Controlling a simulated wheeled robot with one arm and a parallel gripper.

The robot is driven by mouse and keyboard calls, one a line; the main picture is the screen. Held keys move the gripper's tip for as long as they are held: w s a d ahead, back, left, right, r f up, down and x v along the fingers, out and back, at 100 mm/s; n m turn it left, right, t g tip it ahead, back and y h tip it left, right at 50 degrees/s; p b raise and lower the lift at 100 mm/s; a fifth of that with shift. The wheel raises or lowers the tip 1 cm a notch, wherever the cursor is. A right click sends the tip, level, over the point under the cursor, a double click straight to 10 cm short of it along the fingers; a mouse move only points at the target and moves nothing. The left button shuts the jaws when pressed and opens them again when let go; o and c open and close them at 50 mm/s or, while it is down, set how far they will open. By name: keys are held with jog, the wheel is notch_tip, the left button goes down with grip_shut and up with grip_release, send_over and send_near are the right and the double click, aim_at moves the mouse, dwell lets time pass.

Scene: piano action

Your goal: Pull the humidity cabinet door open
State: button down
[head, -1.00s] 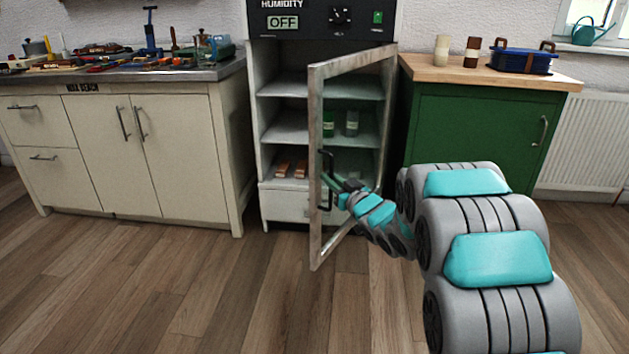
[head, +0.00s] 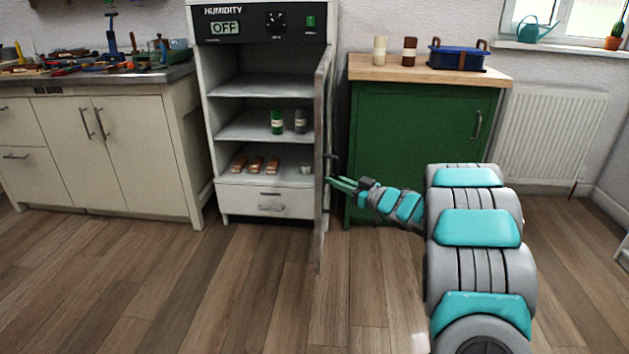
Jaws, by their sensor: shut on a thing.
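The humidity cabinet (head: 205,120) stands upright at the back, with its black control panel on top reading OFF. Its glass-paned door (head: 319,230) is swung wide open and seen nearly edge-on, hinged on the right side. The dark door handle (head: 329,165) shows on the door's right-hand face, partly hidden by the gripper. My gripper (head: 335,181) is at the handle's lower part, reaching in from the right, and is shut on it. The exact contact of the fingers is too small to see.
Inside are a green jar (head: 277,122), a grey jar (head: 301,122) and copper-coloured blocks (head: 256,163) on shelves. A green cupboard (head: 410,150) stands close to the right of the door. A cream workbench (head: 145,150) is on the left. The wooden floor in front is clear.

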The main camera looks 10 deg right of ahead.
jog(key=shift+n+g+y, duration=0.4)
jog(key=shift+y, duration=0.1)
jog(key=shift+s+d, duration=0.25)
jog(key=shift+d, duration=1)
jog(key=shift+s+d, duration=0.2)
jog(key=shift+d, duration=1)
jog(key=shift+r, duration=0.1)
jog(key=c, duration=0.9)
grip_release()
jog(key=v, duration=0.7)
jog(key=shift+s+d+b, duration=0.2)
jog(key=shift+s+b, duration=0.1)
